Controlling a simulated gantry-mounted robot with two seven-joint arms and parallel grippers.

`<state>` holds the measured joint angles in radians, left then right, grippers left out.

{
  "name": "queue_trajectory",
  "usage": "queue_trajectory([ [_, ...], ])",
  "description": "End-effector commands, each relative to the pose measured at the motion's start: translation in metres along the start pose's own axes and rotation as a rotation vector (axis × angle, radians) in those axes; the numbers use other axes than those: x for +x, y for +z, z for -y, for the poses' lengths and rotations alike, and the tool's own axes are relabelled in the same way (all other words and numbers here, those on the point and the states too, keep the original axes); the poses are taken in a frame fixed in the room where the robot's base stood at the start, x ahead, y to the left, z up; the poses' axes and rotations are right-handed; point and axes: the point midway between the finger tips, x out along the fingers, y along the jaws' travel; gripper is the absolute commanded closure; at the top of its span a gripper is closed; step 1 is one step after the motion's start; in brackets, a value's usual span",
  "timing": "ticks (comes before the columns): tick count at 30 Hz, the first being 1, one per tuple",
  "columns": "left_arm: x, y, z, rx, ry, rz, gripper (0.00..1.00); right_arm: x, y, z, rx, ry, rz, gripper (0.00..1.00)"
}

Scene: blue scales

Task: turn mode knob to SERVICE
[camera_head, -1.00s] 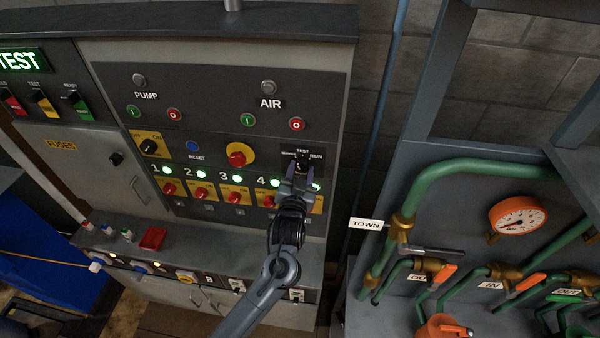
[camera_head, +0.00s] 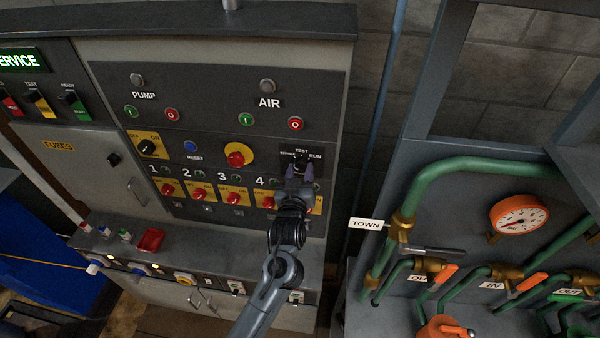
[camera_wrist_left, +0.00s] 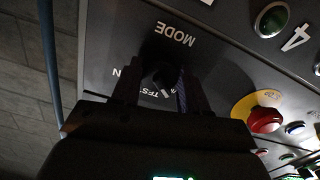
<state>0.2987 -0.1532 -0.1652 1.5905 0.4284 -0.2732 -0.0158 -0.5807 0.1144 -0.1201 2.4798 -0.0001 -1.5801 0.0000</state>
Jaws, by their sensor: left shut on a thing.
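The black mode knob (camera_head: 301,159) sits at the right of the dark panel, with TEST and RUN labels around it. In the left wrist view the knob (camera_wrist_left: 160,74) is between the two fingers, under an upside-down MODE label. My left gripper (camera_head: 299,172) is shut on it, partly hiding the knob and its labels. The display (camera_head: 20,61) at the upper left shows "ERVICE" in green, its first letter cut off by the picture edge. My right gripper is not in view.
A red button on a yellow base (camera_head: 237,156) is left of the knob. Several red switches (camera_head: 168,189) with dark lamps run below. Green pipes (camera_head: 480,168) and an orange gauge (camera_head: 519,214) stand at the right.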

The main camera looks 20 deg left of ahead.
Motion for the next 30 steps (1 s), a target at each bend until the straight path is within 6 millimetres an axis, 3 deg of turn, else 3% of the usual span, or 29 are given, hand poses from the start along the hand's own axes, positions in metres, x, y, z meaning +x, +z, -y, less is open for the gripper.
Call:
queue_trajectory([
  [8,0.0,-0.001,0.0,-0.003,-0.001,-0.001,0.87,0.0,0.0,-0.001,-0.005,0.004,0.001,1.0],
  [9,0.0,-0.001,0.0,-0.002,-0.001,-0.001,0.5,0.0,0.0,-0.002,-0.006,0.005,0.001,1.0],
  [13,0.0,0.0,0.0,-0.002,-0.001,0.0,0.31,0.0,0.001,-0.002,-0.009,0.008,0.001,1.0],
  [23,-0.002,0.0,0.0,-0.001,0.0,0.0,0.31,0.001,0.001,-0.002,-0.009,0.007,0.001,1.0],
  [30,-0.026,0.003,0.0,-0.002,0.0,0.002,0.31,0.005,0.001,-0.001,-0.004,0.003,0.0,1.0],
])
